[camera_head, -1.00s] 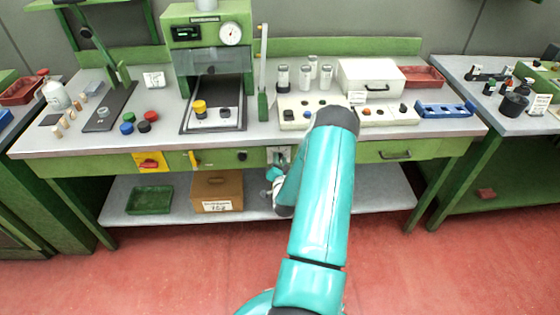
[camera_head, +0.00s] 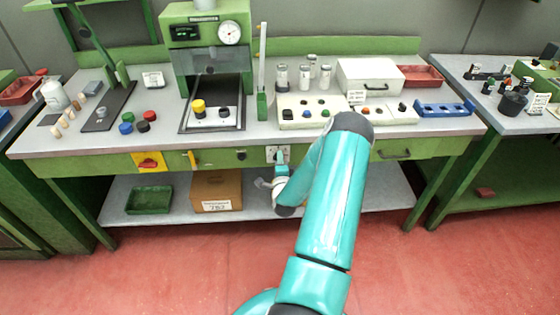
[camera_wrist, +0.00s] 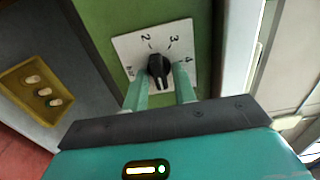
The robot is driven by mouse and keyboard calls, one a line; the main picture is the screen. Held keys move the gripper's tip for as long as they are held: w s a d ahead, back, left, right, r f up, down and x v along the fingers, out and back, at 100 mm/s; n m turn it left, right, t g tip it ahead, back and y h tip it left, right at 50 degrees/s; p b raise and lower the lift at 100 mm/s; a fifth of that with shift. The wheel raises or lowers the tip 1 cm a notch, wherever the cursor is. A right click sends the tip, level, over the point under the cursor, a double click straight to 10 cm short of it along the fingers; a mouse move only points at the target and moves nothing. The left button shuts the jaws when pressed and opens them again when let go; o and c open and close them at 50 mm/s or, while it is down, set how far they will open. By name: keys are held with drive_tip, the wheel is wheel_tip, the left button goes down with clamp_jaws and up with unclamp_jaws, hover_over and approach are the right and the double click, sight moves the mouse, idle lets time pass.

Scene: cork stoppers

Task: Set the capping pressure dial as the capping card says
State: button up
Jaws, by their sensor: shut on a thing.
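The pressure dial is a black knob (camera_wrist: 159,67) on a white plate (camera_wrist: 128,45) with the numbers 2, 3 and 4 visible and "bar" at the left. My gripper (camera_wrist: 160,82) has one finger on each side of the knob and is shut on it. Where the knob points is hard to tell. In the head view, the dial's white plate (camera_head: 270,152) is on the green bench front, with my gripper (camera_head: 281,158) at it. A small white card (camera_head: 153,80) stands on the bench at left; its print is too small to read, so I cannot tell whether it is the capping card.
A green press (camera_head: 205,60) with a gauge stands on the bench. A yellow plate with a red knob (camera_head: 149,162) is left along the bench front. Below, the shelf holds a green tray (camera_head: 149,200) and a cardboard box (camera_head: 217,190). Red floor in front is clear.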

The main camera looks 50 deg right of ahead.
drive_tip(key=shift+a+f+m, duration=0.15)
drive_tip(key=shift+a+m, duration=0.05)
drive_tip(key=shift+m, duration=0.8)
drive_tip(key=o, duration=0.7)
drive_tip(key=shift+d, duration=0.1)
drive_tip(key=v, duration=1.3)
drive_tip(key=shift+s+a, duration=0.3)
